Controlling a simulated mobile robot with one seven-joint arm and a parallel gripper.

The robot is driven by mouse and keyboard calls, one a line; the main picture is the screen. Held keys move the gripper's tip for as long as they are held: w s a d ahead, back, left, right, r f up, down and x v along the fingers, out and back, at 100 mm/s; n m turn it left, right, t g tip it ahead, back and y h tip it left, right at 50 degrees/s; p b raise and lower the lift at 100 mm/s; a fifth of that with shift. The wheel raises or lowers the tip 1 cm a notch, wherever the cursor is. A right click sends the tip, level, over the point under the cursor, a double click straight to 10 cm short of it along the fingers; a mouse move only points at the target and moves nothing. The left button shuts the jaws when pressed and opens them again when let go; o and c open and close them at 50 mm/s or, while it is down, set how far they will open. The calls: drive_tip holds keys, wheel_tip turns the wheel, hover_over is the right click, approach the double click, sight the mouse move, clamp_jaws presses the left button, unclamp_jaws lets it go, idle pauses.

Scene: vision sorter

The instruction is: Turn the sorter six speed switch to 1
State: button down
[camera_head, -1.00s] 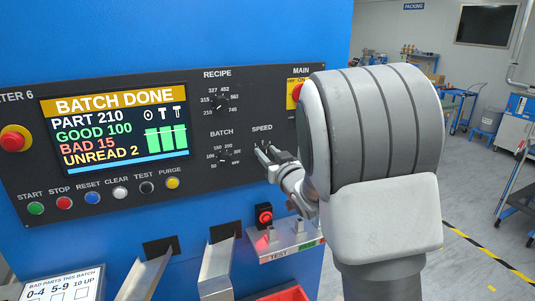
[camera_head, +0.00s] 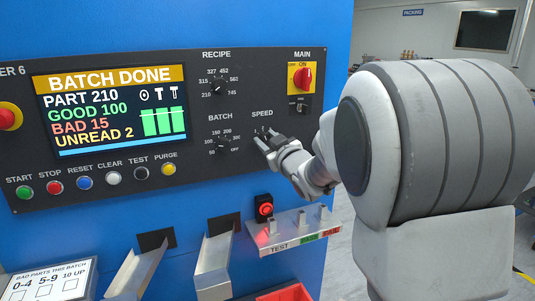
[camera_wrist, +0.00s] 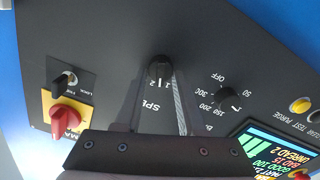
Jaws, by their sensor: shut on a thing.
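The speed switch is a small black knob under the SPEED label on the dark control panel. In the wrist view the knob (camera_wrist: 159,66) shows at the fingertips, with small numerals beside it. My gripper (camera_head: 269,139) is at this knob in the head view, and its fingers hide most of the knob there. In the wrist view my gripper (camera_wrist: 160,80) has its two fingers reaching the knob's sides, shut on it. I cannot tell surely which number the knob points at.
The batch knob (camera_head: 222,146) is just left of my gripper, the recipe knob (camera_head: 217,87) above. The red main switch (camera_head: 304,77) is at upper right. A lit red button (camera_head: 264,208) and the test shelf (camera_head: 290,238) are below. The screen (camera_head: 112,110) reads BATCH DONE.

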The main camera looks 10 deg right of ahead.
drive_tip(key=n+b, duration=0.2)
drive_tip(key=b, duration=0.1)
drive_tip(key=shift+f, duration=0.3)
drive_tip(key=n+b, duration=0.2)
drive_tip(key=b, duration=0.1)
drive_tip(key=shift+a+r+n, duration=0.1)
drive_tip(key=shift+r+n, duration=0.05)
drive_tip(key=shift+n, duration=0.15)
drive_tip(key=shift+r, duration=0.1)
drive_tip(key=c, duration=0.5)
unclamp_jaws()
drive_tip(key=shift+s, duration=0.15)
drive_tip(key=s+d, duration=0.3)
drive_tip(key=s, duration=1.4)
drive_tip(key=shift+d, duration=0.15)
